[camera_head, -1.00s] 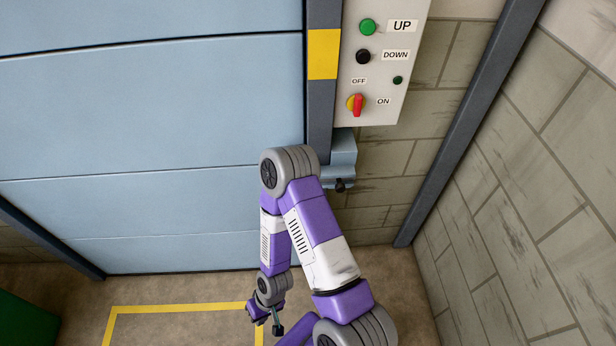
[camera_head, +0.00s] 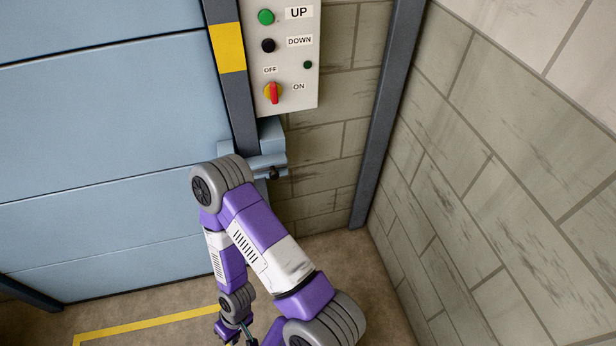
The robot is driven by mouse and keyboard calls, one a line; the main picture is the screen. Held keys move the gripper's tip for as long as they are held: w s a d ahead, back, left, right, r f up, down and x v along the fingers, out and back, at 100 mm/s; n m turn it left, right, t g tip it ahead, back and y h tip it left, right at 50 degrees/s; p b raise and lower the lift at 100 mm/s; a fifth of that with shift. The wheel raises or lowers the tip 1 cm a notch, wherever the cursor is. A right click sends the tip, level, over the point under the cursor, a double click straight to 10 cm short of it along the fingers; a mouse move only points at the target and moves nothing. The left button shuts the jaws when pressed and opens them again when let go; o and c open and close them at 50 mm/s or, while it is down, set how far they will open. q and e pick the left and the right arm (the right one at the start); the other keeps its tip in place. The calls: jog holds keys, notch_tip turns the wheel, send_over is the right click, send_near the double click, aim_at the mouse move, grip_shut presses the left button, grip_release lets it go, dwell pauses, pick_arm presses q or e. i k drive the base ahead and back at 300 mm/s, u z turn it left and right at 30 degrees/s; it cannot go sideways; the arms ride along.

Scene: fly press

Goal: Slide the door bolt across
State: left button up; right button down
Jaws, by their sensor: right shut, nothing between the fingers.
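The door bolt (camera_head: 268,165) is a blue-grey bar in a bracket at the right edge of the blue door (camera_head: 110,145), beneath the control box. A dark knob (camera_head: 275,173) shows at its right end. My right arm's bend hides the bolt's left part, so I cannot tell how far it reaches. My right gripper (camera_head: 249,341) hangs at the bottom edge of the view, partly cut off. It is shut and empty, well below the bolt and apart from it. My left gripper is not in view.
A control box (camera_head: 308,62) with a green UP button, a black DOWN button and a red-yellow switch is mounted above the bolt. A grey post (camera_head: 388,105) and a block wall (camera_head: 520,150) stand to the right. A yellow line (camera_head: 140,326) marks the floor.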

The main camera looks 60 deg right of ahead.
aim_at(275, 175)
jog(key=k, duration=0.3)
jog(key=z, duration=1.1)
jog(key=i, duration=0.5)
